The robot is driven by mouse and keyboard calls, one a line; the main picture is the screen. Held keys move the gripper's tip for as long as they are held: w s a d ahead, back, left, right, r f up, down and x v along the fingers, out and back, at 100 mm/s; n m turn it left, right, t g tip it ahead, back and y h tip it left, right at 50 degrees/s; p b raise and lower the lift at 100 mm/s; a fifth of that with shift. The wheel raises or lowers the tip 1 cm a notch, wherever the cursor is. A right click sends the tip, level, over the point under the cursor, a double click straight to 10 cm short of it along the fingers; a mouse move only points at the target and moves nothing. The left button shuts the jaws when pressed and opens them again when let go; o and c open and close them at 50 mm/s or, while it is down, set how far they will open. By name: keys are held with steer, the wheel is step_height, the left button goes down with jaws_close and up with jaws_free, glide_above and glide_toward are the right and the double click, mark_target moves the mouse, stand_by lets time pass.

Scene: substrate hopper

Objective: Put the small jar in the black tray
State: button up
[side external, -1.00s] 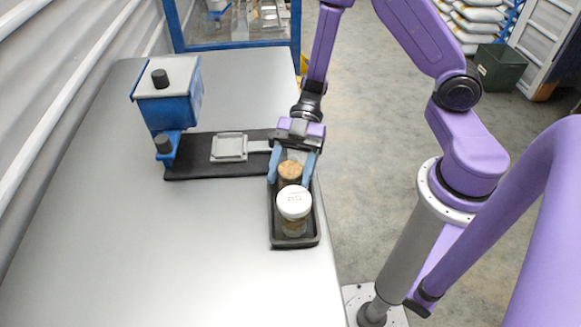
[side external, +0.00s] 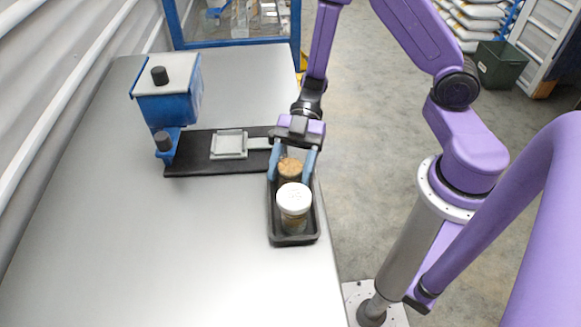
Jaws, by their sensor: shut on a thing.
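The black tray (side external: 294,240) lies near the table's right edge. A jar with a white lid (side external: 293,206) stands upright in its front part. Behind it is a smaller jar with a cork-brown top (side external: 290,168), at the back part of the tray. My gripper (side external: 291,172) points down over the back of the tray, with its blue fingers on either side of the brown-topped jar and shut on it. The white-lidded jar partly hides the lower part of the held jar, so I cannot tell whether its base touches the tray floor.
A blue hopper with a grey lid (side external: 167,95) stands at the back left on a black base plate (side external: 195,163). A grey square frame (side external: 229,145) sits on that plate, left of my gripper. The table's front left (side external: 150,260) is clear.

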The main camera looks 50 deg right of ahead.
steer(key=shift+f, duration=0.2)
steer(key=o, duration=1.4)
steer(key=v, duration=1.7)
steer(key=w+a+t, duration=0.1)
steer(key=w+a, duration=0.1)
steer(key=w+a+t, duration=0.1)
steer(key=a+t, duration=0.1)
steer(key=w+a+r+m+t+h, duration=0.1)
steer(key=w+a+t, duration=0.1)
steer(key=shift+w, duration=0.35)
steer(key=w+a+r+m+t+h, duration=0.2)
steer(key=w+a+r+t, duration=0.1)
steer(key=a+t, duration=0.15)
steer(key=s+d+m+g+h, duration=0.1)
steer(key=s+d+m+h, duration=0.1)
steer(key=s, duration=0.6)
steer(key=s+d+m+g+h, duration=0.2)
steer(key=s+d+h, duration=0.1)
steer(key=s, duration=0.6)
steer(key=s+d+f+m+g+h, duration=0.1)
steer(key=s+d+m+h, duration=0.1)
steer(key=s, duration=0.7)
steer(key=shift+d+m+g+h, duration=0.25)
steer(key=shift+d+m+h, duration=0.2)
steer(key=shift+h, duration=0.25)
